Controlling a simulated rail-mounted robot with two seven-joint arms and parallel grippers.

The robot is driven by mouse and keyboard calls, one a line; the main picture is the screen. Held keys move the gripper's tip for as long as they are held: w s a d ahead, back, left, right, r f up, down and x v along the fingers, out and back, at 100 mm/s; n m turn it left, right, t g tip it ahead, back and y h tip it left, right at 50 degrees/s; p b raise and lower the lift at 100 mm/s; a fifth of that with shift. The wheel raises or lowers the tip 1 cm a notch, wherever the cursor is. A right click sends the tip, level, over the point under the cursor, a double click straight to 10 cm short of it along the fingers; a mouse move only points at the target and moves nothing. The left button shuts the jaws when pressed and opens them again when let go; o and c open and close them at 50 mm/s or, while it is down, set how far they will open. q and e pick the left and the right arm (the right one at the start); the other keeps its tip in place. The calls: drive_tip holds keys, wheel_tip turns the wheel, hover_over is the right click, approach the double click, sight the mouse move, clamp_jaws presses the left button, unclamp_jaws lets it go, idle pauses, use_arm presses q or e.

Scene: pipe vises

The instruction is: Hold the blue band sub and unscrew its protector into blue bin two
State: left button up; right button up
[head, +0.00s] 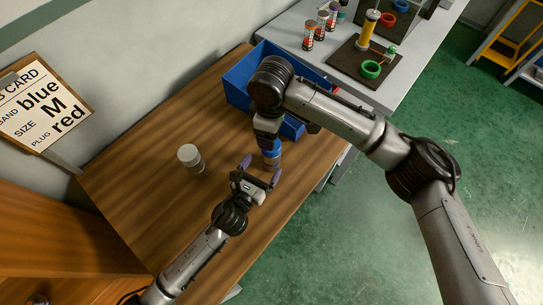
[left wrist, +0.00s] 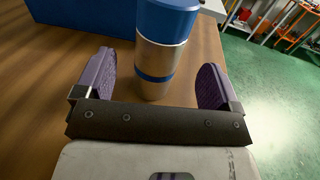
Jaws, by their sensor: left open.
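The blue band sub (head: 270,159) stands upright on the wooden table. In the left wrist view the sub (left wrist: 158,60) has a silver body with a blue band low down and a blue protector (left wrist: 167,18) on top. My left gripper (head: 261,170) is open, its purple fingers on either side of the sub's lower body with gaps showing. My right gripper (head: 268,127) is above the sub at its top; whether its fingers grip the protector is hidden. A blue bin (head: 238,82) stands behind, partly covered by my right arm; its number is not visible.
A grey-capped cylinder (head: 190,158) stands left of the sub. A grey bench (head: 290,25) at the back holds several banded cylinders and a dark board (head: 362,72) with a yellow post and rings. A card (head: 42,105) reads blue, M, red. The table's left part is clear.

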sight(267, 160)
use_arm(q)
drive_tip(key=shift+x, duration=2.05)
drive_tip(key=shift+c, duration=0.4)
